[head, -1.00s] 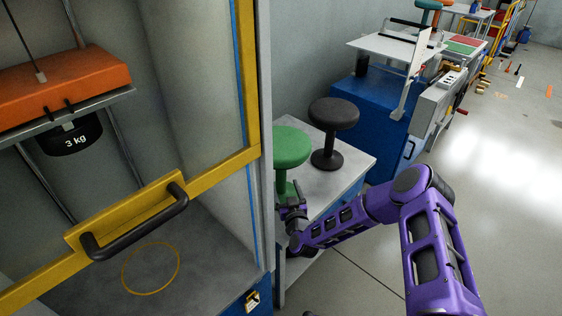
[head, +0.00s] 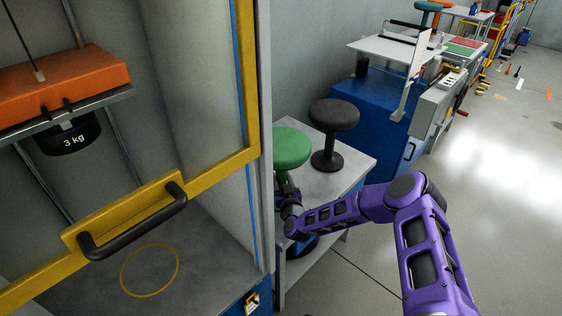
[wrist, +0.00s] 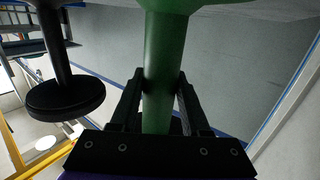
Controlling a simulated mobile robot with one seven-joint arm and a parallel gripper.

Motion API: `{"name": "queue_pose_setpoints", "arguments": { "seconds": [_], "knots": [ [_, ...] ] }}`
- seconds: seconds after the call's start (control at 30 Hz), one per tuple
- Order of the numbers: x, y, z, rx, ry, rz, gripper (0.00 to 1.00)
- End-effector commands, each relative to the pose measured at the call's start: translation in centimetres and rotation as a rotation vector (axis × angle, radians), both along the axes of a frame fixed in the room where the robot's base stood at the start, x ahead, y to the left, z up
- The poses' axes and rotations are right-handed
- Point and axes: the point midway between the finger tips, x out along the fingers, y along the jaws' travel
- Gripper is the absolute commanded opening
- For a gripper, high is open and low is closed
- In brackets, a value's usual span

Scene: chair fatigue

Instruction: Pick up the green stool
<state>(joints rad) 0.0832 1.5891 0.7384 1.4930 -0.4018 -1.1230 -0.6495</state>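The green stool (head: 291,148) stands on a grey-topped bench, with a round seat. Its seat shows in the head view, while its column is mostly hidden by my gripper and the cabinet post. My gripper (head: 287,189) is below the seat at the column. In the wrist view, the green column (wrist: 163,75) runs between the two black fingers of my gripper (wrist: 161,88), one on each side. The fingers look very close to the column, but I cannot tell whether they press on it.
A black stool (head: 333,116) stands right behind the green one on the bench (head: 350,164). A tall cabinet with a yellow frame (head: 246,80) and a black handle (head: 135,228) is close on the left. A blue cabinet (head: 372,122) stands beyond. Floor on the right is clear.

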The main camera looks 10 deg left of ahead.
Motion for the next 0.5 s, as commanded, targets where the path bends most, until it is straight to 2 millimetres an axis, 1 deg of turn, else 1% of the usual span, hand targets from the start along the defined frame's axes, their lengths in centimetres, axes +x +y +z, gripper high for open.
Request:
{"name": "queue_pose_setpoints", "arguments": {
  "seconds": [0.03, 0.17, 0.2, 0.5],
  "knots": [
    [-0.01, 0.00, 0.00, 0.000, 0.000, 0.000, 0.26],
    [-0.01, 0.00, 0.00, 0.000, 0.000, 0.000, 0.02],
    [-0.01, 0.00, 0.00, 0.000, 0.000, 0.000, 0.00],
    [-0.01, -0.02, -0.01, 0.000, 0.000, 0.000, 0.00]
  ]
}}
